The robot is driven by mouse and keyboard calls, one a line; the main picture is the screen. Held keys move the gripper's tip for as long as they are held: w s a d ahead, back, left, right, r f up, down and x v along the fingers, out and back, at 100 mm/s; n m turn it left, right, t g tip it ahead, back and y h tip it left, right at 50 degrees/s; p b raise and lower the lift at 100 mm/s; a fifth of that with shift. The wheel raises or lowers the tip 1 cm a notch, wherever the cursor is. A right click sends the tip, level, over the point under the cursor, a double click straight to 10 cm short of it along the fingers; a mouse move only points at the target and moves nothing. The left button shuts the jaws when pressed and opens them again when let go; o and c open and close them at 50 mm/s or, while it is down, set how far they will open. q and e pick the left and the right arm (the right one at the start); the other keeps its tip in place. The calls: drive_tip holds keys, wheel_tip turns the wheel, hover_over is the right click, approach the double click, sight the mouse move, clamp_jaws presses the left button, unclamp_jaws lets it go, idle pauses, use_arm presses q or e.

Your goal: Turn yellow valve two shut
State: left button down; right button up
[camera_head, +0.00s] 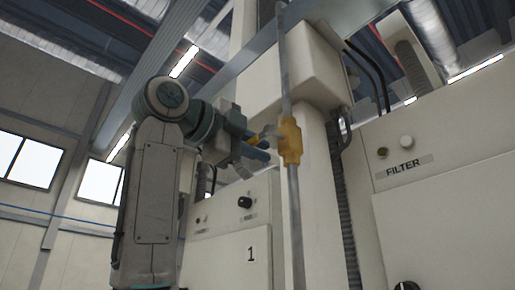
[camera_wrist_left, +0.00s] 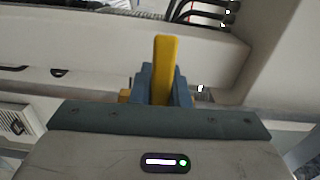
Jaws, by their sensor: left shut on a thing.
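A yellow valve (camera_head: 290,142) sits on a thin grey vertical pipe (camera_head: 293,200) in the middle of the head view. My left gripper (camera_head: 262,143) reaches the valve from the left, at the valve's height. In the left wrist view, the yellow valve handle (camera_wrist_left: 166,62) stands between the blue fingers of my left gripper (camera_wrist_left: 164,84), which are shut on it. The handle sticks out past the fingertips. The valve body is mostly hidden in the wrist view. No number for the valve can be read. My right gripper is in neither view.
A cream panel marked 1 (camera_head: 230,240) stands behind and below my left arm. A cream cabinet labelled FILTER (camera_head: 440,190) fills the right side. A cream post (camera_head: 322,200) rises right behind the pipe. Open space lies left of my arm.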

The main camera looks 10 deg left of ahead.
use_arm(q)
drive_tip(key=shift+r+m, duration=0.15)
drive_tip(key=shift+m, duration=0.25)
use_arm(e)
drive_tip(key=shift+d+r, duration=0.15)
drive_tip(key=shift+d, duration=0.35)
use_arm(q)
drive_tip(key=c, duration=1.4)
unclamp_jaws()
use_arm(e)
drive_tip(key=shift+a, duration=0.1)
